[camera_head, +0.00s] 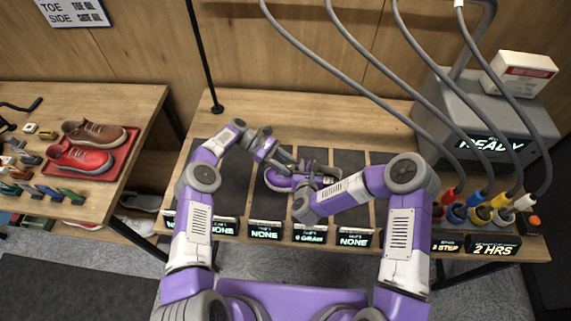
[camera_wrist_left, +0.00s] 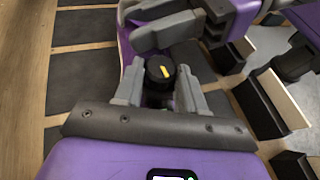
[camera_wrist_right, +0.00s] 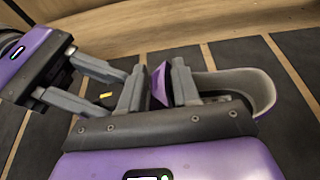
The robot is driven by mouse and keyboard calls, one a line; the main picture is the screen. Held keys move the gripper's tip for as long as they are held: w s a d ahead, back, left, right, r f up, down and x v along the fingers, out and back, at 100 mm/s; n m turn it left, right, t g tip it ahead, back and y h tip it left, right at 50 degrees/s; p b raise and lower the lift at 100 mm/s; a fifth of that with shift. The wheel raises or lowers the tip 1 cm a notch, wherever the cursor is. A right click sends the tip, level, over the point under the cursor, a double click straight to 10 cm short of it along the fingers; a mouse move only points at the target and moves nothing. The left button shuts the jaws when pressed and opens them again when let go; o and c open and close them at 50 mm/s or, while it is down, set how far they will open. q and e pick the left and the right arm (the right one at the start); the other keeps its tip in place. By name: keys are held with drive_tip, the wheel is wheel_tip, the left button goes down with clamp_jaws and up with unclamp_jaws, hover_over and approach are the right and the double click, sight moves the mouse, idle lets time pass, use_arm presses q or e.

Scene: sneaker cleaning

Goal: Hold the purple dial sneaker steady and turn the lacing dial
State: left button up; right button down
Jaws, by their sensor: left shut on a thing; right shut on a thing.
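The purple sneaker (camera_head: 275,182) lies on a dark mat on the bench, partly hidden by my grippers in the head view. Its purple upper (camera_wrist_right: 158,86) and grey-lined collar (camera_wrist_right: 262,88) show in the right wrist view. The round black dial (camera_wrist_left: 160,70) with a yellow mark sits between the fingers of my left gripper (camera_wrist_left: 160,92), which is shut on it. My right gripper (camera_wrist_right: 160,88) is shut on the sneaker's purple upper. Both grippers are close together over the shoe, and the right fingers (camera_wrist_left: 165,32) also show beside the dial in the left wrist view.
Small display signs (camera_head: 310,235) line the bench's front edge. A grey machine (camera_head: 480,120) with hoses and coloured connectors stands at the right. A side table at the left holds a red tray (camera_head: 125,150) with red and brown shoes. Dark mats (camera_wrist_right: 235,58) beside the sneaker are bare.

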use_arm(q)
drive_tip(key=shift+s+d+f+m+g+y, duration=0.1)
drive_tip(key=shift+s+f+m+g+y, duration=0.15)
drive_tip(key=shift+m+g, duration=0.25)
idle(0.3)
drive_tip(key=o, duration=1.1)
drive_tip(key=shift+w+r, duration=0.1)
drive_tip(key=shift+r, duration=0.05)
drive_tip(key=shift+c, duration=0.2)
drive_tip(key=shift+r, duration=0.1)
drive_tip(key=shift+w+r, duration=0.1)
drive_tip(key=shift+r, duration=0.4)
wheel_tip(320, 180, up, 9)
